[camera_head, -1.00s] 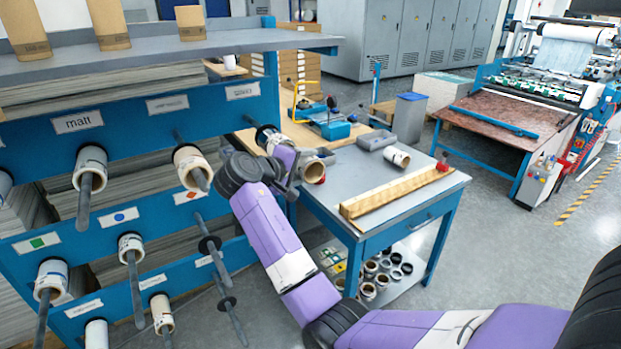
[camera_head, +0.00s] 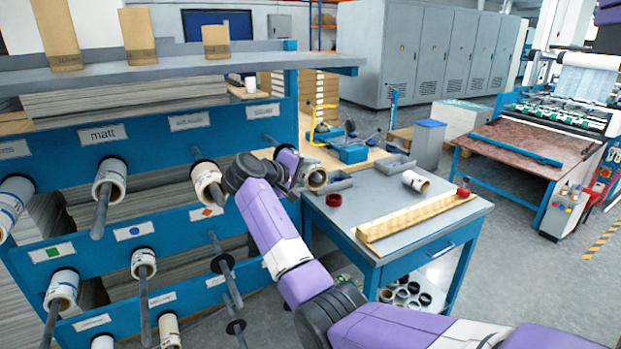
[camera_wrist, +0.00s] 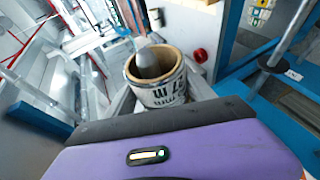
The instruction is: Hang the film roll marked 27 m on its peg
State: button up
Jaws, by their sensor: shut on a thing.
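The white film roll with a brown core (camera_head: 317,180) is in my gripper (camera_head: 302,178), beside the rack's right end. In the wrist view the roll (camera_wrist: 160,92) is gripped around its outside, its open bore facing up, with black lettering upside down that appears to include 27 m. A grey rod-like shape (camera_wrist: 149,62) shows in the bore; I cannot tell whether it is inside it or behind. On the blue rack's top row, right end, a peg (camera_head: 267,138) shows no roll under a label (camera_head: 262,110); my gripper covers its front.
Other rolls hang to the left, the nearest under another label (camera_head: 207,183). Bare pegs with black discs (camera_head: 222,263) stick out below.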

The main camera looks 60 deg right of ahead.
aim_at(302, 174)
dwell(0.4)
jog(key=o, duration=1.5)
jog(key=shift+b+v, duration=0.6)
jog(key=shift+v, duration=3.3)
jog(key=shift+w+f, duration=0.1)
